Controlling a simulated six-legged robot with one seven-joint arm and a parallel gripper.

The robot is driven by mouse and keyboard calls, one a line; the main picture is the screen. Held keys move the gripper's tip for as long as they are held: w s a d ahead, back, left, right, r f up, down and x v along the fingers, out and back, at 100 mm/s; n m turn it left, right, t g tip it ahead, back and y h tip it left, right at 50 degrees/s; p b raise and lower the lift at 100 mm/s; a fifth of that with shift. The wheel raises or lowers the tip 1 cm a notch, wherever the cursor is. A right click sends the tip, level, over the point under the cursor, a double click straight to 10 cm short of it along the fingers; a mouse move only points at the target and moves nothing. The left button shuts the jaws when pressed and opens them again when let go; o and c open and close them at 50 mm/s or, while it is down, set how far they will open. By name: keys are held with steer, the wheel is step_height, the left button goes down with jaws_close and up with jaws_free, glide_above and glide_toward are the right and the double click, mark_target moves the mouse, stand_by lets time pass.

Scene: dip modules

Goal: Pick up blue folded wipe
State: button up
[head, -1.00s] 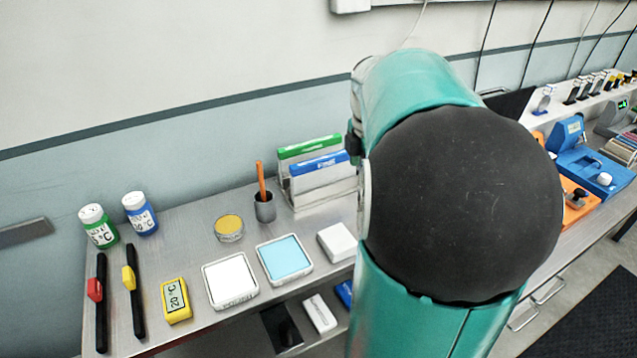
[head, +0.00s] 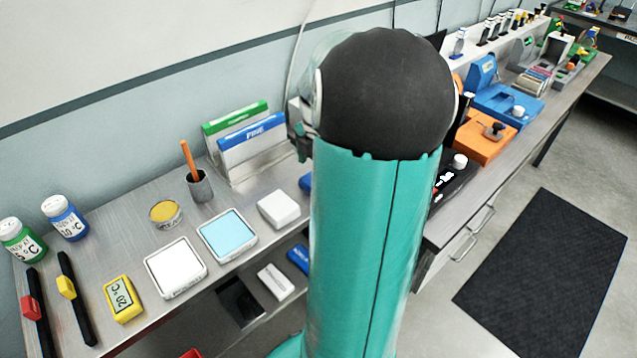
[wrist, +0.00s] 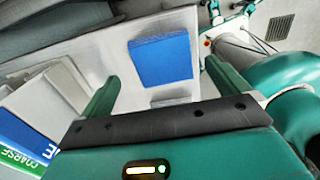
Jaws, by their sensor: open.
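The blue folded wipe (wrist: 162,60) shows in the wrist view as a flat blue rectangle on the steel bench, ahead of my gripper. My gripper (wrist: 161,71) is open, with its two green fingers apart and nothing held between them. The wipe appears between the finger directions, beyond the tips; the exact gap is unclear. In the head view, a blue edge (head: 306,182) that looks like the wipe shows beside my arm, which hides the rest.
A white block (head: 279,209), a light blue pad (head: 227,234) and a pencil cup (head: 199,186) are left of my arm. An orange device (head: 484,142) is to the right.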

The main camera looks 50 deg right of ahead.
step_height(320, 180, down, 4)
steer(key=shift+s+r, duration=0.1)
steer(key=shift+r, duration=0.05)
steer(key=shift+c, duration=0.4)
steer(key=c, duration=0.9)
steer(key=shift+o, duration=0.2)
steer(key=shift+r, duration=0.1)
